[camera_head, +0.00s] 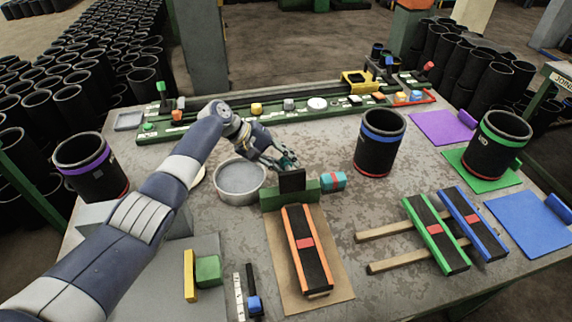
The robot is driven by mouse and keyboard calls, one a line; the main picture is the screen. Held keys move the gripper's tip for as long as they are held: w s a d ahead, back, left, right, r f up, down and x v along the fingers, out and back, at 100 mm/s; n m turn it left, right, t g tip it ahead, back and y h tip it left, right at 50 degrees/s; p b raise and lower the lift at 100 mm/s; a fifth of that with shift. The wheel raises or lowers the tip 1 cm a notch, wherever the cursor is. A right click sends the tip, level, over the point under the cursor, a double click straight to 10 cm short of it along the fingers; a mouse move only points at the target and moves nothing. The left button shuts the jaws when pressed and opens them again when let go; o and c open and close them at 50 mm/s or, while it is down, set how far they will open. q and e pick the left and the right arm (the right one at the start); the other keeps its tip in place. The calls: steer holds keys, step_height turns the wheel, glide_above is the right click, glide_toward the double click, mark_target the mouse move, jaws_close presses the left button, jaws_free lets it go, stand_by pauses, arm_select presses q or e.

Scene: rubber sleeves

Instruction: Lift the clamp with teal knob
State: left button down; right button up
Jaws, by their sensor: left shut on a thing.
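The clamp, a green bar (275,198) with a black upright block (291,181) at its middle, stands at the far end of a brown mat. A teal knob (333,181) with a red mark sits at its right end; I cannot tell how it joins the bar. My left gripper (287,163) reaches in from the left and is shut at the top of the black block; its fingertips are partly hidden there. I cannot tell whether the clamp is off the table. My right gripper is not in view.
An orange-edged black strip (305,250) lies on the brown mat (335,262) in front of the clamp. A round metal pan (240,196) is close on the left. A blue-banded black sleeve (380,150) stands to the right. Green-edged (436,235) and blue-edged strips rest on wooden bars.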

arm_select(q)
steer(key=shift+w+a+b, duration=0.15)
steer(key=shift+w+b, duration=0.1)
steer(key=shift+b, duration=0.05)
stand_by(0.4)
steer(key=c, duration=1.5)
jaws_free()
steer(key=shift+o, duration=1)
steer(key=shift+a+f, duration=0.1)
steer(key=w+v, duration=0.1)
steer(key=v, duration=1.1)
steer(key=shift+s, duration=0.4)
steer(key=shift+f, duration=0.1)
